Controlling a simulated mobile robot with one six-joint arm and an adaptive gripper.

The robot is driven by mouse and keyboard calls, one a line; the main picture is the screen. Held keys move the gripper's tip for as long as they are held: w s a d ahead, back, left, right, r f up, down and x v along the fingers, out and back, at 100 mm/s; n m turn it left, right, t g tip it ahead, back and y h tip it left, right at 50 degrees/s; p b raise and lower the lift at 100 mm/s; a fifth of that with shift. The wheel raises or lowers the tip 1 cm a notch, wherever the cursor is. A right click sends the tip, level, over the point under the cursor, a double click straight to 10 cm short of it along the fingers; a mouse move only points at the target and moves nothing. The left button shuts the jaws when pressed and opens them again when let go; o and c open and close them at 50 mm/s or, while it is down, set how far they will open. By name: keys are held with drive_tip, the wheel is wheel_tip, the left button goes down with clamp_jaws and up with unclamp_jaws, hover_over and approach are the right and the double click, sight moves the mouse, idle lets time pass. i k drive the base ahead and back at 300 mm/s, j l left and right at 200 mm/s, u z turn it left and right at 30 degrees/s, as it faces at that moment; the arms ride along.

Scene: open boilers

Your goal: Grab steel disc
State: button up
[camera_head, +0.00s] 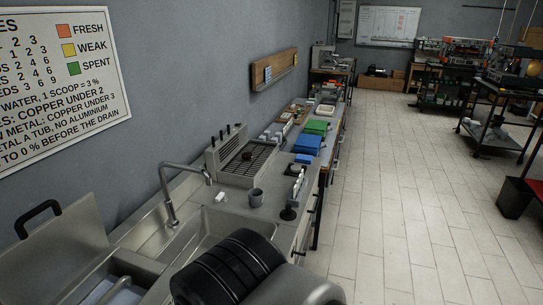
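I cannot pick out a steel disc for certain in the head view. The long steel counter (232,223) runs away from me along the left wall, with several small items on it. A small grey cup (256,196) stands on the counter beyond the sink. A small dark item with a round base (288,213) stands near the counter's right edge. My arm's black ribbed part and grey link fill the bottom middle and hide part of the near counter. My gripper is not visible.
A sink (205,240) with a tap (168,190) is at the near left, beside a raised metal lid (50,245). A grated machine (243,160) stands behind the cup. Blue boxes (307,144) and a green box (316,127) lie farther along.

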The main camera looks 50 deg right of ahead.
sight(246, 155)
drive_tip(key=z, duration=1.3)
drive_tip(key=u, duration=0.35)
drive_tip(key=i+l+u, duration=0.2)
drive_tip(key=l+u, duration=0.25)
drive_tip(key=i+l+u, duration=0.15)
drive_tip(key=l+u, duration=1.2)
drive_tip(key=l, duration=0.75)
drive_tip(key=k+l+u, duration=0.15)
drive_tip(key=l, duration=1.3)
drive_tip(key=k+l+u, duration=0.1)
drive_tip(key=l, duration=0.65)
drive_tip(key=i+l, duration=0.1)
drive_tip(key=l, duration=0.35)
drive_tip(key=i, duration=0.05)
